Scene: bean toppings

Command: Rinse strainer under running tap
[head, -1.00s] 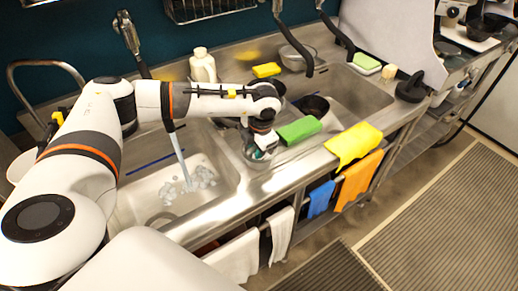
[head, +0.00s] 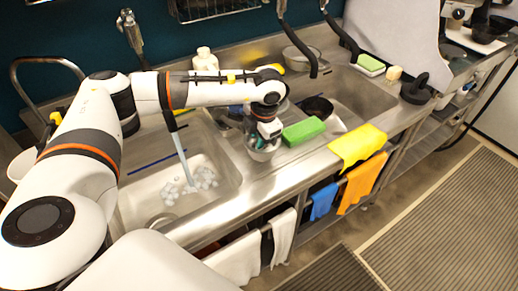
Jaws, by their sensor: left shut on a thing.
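My left gripper (head: 268,130) points down at the counter strip between the two sinks. It is shut on what looks like the strainer (head: 262,152), a small silvery bowl shape. The fingers and my wrist hide much of it, and I cannot tell whether it touches the counter. Water (head: 180,152) runs from the tap into the left sink (head: 205,210), well to the left of the gripper, and splashes on the basin floor. My right gripper is not in view.
A green block (head: 303,132) lies just right of the gripper. A yellow cloth (head: 357,146) hangs over the front edge. A dark pan (head: 316,107) sits behind the block. A white bottle (head: 205,61) stands at the back. My left arm spans the left sink.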

